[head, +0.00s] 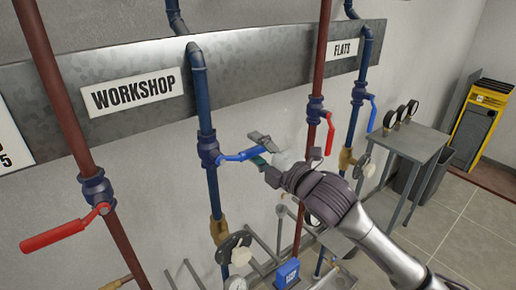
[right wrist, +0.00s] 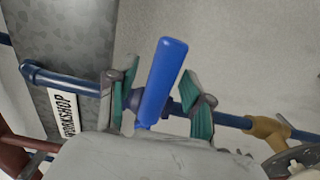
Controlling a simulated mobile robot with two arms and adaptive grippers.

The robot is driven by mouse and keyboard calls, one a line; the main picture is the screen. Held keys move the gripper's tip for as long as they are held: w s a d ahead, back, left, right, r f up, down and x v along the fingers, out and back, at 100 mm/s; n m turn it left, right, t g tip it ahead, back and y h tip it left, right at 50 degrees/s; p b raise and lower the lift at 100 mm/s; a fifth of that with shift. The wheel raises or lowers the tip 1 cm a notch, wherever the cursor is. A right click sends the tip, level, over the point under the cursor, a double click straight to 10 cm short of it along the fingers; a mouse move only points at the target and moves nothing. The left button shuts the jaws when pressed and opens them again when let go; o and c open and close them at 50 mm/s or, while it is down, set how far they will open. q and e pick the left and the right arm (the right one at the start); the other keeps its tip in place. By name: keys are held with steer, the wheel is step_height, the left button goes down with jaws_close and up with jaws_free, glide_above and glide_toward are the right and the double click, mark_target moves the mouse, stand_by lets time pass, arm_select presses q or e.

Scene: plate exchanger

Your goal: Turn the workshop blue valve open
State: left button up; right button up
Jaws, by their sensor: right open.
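The workshop blue valve (head: 208,150) sits on the vertical blue pipe to the right of the WORKSHOP sign (head: 134,92). Its blue lever (head: 240,156) points right, across the pipe, in the head view. My right gripper (head: 262,150) is at the lever's outer end, with its fingers open. In the right wrist view, the blue lever (right wrist: 161,82) stands between the two green-padded fingers, with a visible gap at least on the right side. Whether the left finger touches it I cannot tell. My left gripper is not in view.
A red pipe with a red lever (head: 66,235) stands to the left. Another red lever (head: 329,136) and the FLATS blue lever (head: 372,113) are to the right of my gripper. A grey table (head: 410,143) with gauges and a yellow cabinet (head: 480,115) stand at right.

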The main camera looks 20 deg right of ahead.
jaws_close()
steer(key=shift+f, duration=0.1)
stand_by(0.3)
steer(key=shift+s+a+f+m+p, duration=0.5)
steer(key=shift+a+f+m+p, duration=0.75)
steer(key=shift+m, duration=1.8)
steer(key=shift+s+a+f+m+p, duration=0.65)
steer(key=shift+a+f+m, duration=0.95)
steer(key=shift+m, duration=1.4)
steer(key=shift+s+a+f+m+p, duration=0.4)
steer(key=shift+a+f+m+p, duration=0.85)
steer(key=shift+m, duration=1.8)
steer(key=shift+a+f, duration=0.1)
steer(key=shift+f, duration=0.2)
